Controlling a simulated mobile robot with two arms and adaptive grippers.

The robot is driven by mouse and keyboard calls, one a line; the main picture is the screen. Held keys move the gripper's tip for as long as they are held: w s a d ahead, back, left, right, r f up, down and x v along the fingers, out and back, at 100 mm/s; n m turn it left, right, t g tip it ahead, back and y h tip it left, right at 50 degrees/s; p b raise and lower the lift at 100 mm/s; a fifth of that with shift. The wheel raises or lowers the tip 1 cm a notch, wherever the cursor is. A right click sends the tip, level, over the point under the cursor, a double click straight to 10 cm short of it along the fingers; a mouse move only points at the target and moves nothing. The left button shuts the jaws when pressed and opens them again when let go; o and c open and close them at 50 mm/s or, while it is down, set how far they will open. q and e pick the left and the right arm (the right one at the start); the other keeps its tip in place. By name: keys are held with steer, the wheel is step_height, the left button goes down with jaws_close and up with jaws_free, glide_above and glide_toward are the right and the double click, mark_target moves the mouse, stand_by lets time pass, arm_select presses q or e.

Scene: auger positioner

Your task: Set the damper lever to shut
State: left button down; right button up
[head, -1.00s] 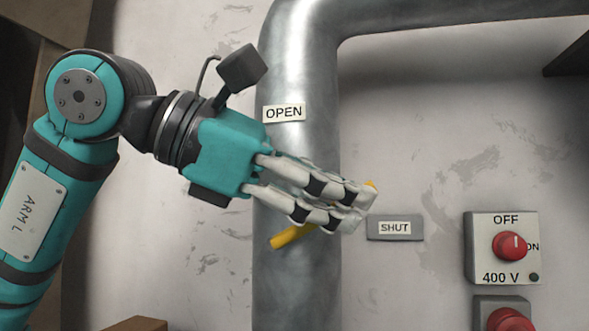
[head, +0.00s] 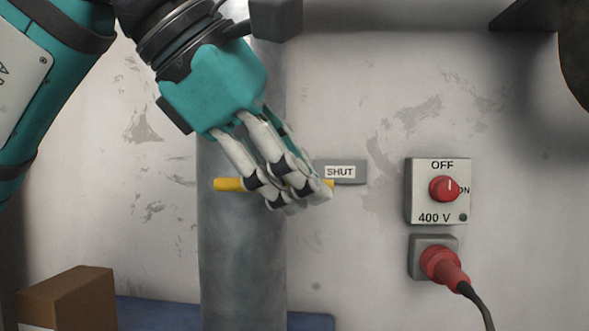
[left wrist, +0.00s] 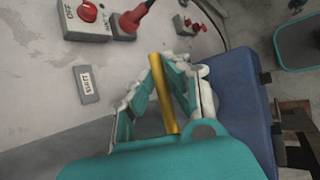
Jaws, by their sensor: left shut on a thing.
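The yellow damper lever (head: 228,185) lies about level across the grey duct (head: 235,250) in the head view. Its right end shows at the lower left edge of the SHUT plate (head: 355,171). My left gripper (head: 300,195) comes from the upper left and is shut on the lever's right part, its fingers hiding the middle. In the left wrist view the lever (left wrist: 163,95) runs between the two fingers, and the SHUT plate (left wrist: 87,85) is off to the left. The OPEN plate is not visible now. My right gripper is not in view.
A 400 V switch box (head: 437,191) with a red knob is on the wall to the right. Below it a red plug (head: 442,265) with a black cable sits in a socket. A brown box (head: 68,298) stands at lower left. The wall between plate and switch is clear.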

arm_select(q)
steer(key=shift+f, duration=0.15)
steer(key=c, duration=1.6)
jaws_free()
steer(key=shift+w, duration=0.1)
steer(key=v, duration=1.2)
steer(key=shift+d, duration=0.1)
